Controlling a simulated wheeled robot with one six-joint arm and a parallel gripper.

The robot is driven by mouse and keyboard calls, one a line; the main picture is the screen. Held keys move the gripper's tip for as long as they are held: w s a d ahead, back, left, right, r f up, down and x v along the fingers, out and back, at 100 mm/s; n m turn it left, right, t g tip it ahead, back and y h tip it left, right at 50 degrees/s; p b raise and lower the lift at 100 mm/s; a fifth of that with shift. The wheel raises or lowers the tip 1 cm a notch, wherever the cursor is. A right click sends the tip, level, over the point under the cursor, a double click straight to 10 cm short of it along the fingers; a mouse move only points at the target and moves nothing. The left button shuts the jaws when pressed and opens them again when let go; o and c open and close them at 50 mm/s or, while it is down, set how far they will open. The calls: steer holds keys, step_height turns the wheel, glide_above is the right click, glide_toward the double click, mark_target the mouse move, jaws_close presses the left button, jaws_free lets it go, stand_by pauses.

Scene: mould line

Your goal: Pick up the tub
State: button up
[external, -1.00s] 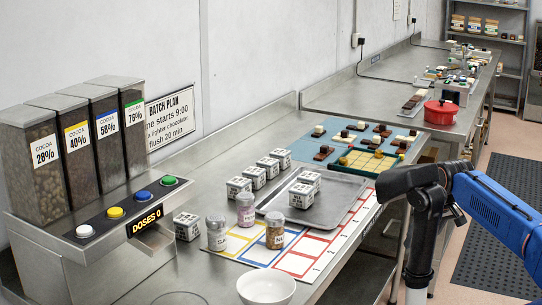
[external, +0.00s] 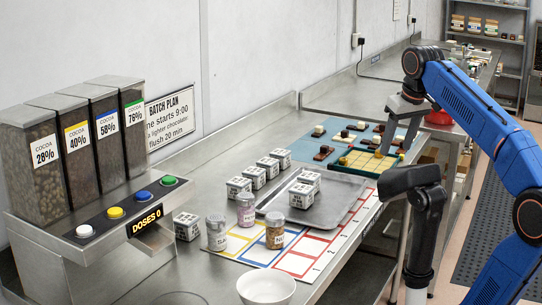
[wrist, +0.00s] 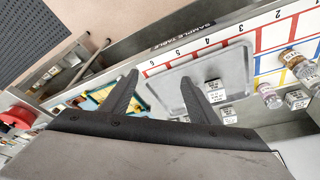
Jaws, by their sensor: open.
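No single thing is marked as the tub; small lidded containers stand on the steel table. A grey jar (external: 217,233), a pink jar (external: 245,210) and a brown-orange jar (external: 275,231) stand upright at the front, the latter two on or beside the coloured grid sheet. Several white labelled cubes stand behind them, some on the metal tray (external: 338,212). A white bowl (external: 266,288) is at the near edge. My gripper (external: 393,150) is open and empty above the far end, by the chocolate mats. In the wrist view its fingers (wrist: 160,78) spread over the table; the jars are at right (wrist: 290,57).
A cocoa dispenser (external: 95,215) with coloured buttons stands at left. A blue mat (external: 335,138) with chocolates and a yellow one lie behind the tray.

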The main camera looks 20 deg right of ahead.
steer(key=w+a+r+n+g, duration=0.1)
steer(key=w+a+r+n, duration=0.1)
steer(key=w+a, duration=0.65)
steer(key=n+g, duration=0.3)
steer(key=n, duration=0.2)
glide_above(239, 181)
step_height(239, 181, down, 8)
steer(key=shift+h, duration=0.3)
steer(key=shift+f, duration=6)
steer(key=shift+w, duration=0.1)
steer(key=c, duration=0.9)
